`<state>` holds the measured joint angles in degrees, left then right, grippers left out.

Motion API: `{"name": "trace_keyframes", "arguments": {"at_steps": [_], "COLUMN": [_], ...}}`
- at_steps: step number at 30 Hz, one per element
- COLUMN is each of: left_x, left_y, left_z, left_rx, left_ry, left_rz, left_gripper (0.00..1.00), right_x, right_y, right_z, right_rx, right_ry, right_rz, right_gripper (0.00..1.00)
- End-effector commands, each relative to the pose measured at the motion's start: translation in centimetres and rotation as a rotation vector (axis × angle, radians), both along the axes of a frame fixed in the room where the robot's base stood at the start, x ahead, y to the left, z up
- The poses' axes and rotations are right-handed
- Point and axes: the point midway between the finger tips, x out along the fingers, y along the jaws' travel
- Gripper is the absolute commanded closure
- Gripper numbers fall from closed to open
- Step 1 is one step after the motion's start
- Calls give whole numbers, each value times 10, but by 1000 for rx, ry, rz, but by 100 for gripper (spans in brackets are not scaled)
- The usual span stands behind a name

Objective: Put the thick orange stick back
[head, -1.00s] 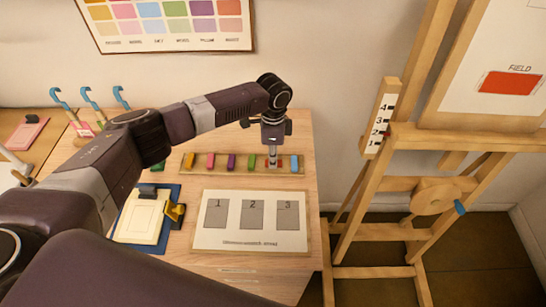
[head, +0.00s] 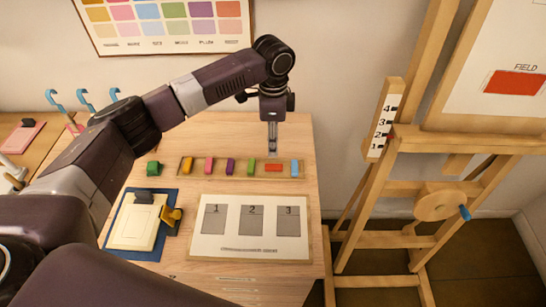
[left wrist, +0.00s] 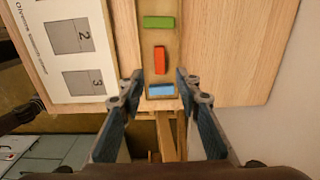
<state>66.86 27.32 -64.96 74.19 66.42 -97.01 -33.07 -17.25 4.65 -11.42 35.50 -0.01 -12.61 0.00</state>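The orange-red stick (head: 274,167) lies in the wooden tray (head: 237,178), between the green stick (head: 251,168) and the light blue stick (head: 295,168). It lies lengthwise along the tray, while its neighbours lie across it. It also shows in the left wrist view (left wrist: 160,60). My left gripper (head: 272,150) is above the orange-red stick, pointing down, apart from it. In the left wrist view the fingers (left wrist: 160,78) are spread with nothing between them.
Yellow, pink and purple sticks lie further left in the tray. A white board with numbered grey fields (head: 251,252) lies in front. A wooden easel (head: 400,140) stands right.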

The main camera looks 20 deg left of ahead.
Motion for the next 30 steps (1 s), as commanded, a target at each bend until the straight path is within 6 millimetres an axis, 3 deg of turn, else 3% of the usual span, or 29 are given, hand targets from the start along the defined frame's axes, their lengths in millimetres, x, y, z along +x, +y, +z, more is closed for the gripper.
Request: {"name": "trace_keyframes", "arguments": {"at_steps": [7, 23, 26, 30], "left_x": [0, 0, 0, 0], "left_y": [0, 0, 0, 0], "left_z": [27, 30, 39, 66], "left_rx": [0, 0, 0, 0], "left_ry": [0, 0, 0, 0], "left_rz": [0, 0, 0, 0], "left_gripper": [69, 69, 69, 69], "right_x": [1, 1, 1, 2], "right_y": [0, 1, 1, 2], "right_z": [-9, -8, 1, 27], "right_rx": [0, 0, 1, 2], "right_ry": [-1, -2, -2, -3], "right_rz": [0, 0, 0, 0], "right_gripper": [56, 56, 56, 56]}}
